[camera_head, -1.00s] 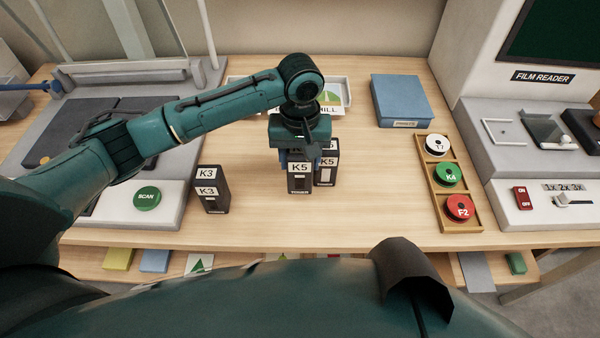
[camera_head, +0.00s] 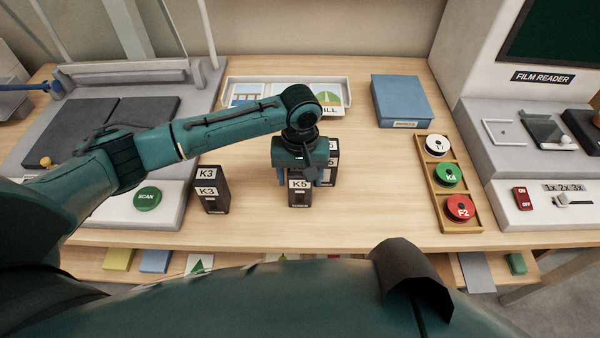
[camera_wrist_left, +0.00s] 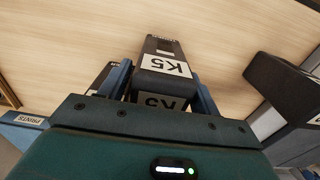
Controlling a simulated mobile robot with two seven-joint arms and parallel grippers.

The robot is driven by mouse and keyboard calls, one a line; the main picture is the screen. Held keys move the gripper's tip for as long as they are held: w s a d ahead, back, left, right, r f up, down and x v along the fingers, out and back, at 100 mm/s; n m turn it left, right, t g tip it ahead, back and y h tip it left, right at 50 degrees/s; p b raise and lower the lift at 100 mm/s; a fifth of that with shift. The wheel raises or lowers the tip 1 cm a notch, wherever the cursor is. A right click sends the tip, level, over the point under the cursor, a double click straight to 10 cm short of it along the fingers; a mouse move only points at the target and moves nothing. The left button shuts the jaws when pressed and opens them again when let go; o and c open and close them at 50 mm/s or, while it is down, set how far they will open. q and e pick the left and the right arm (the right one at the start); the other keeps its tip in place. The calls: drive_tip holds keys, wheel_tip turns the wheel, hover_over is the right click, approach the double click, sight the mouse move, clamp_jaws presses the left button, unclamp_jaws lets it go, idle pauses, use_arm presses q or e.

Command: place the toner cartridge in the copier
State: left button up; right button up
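A black toner cartridge labelled K5 (camera_head: 299,197) stands upright on the table. My left gripper (camera_head: 300,178) is above and around it, pointing down, with a blue finger on each side. In the left wrist view the same cartridge (camera_wrist_left: 162,66) is between the fingers (camera_wrist_left: 163,88), which look slightly apart from its sides. A second dark cartridge (camera_head: 333,160) stands close behind to the right, partly hidden by the gripper. A K3 cartridge (camera_head: 211,193) stands to the left. No machine is labelled copier; a grey flatbed machine (camera_head: 182,190) has a green SCAN button. My right gripper is not in view.
A tray of picture cards (camera_head: 240,82) lies behind the gripper. A blue box (camera_head: 402,99) and a wooden rack (camera_head: 471,212) with several round spools stand right of it. The film reader (camera_head: 540,213) is at the far right. Table between cartridges and rack is clear.

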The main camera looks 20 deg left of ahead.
use_arm(q)
drive_tip(key=shift+o, duration=0.8)
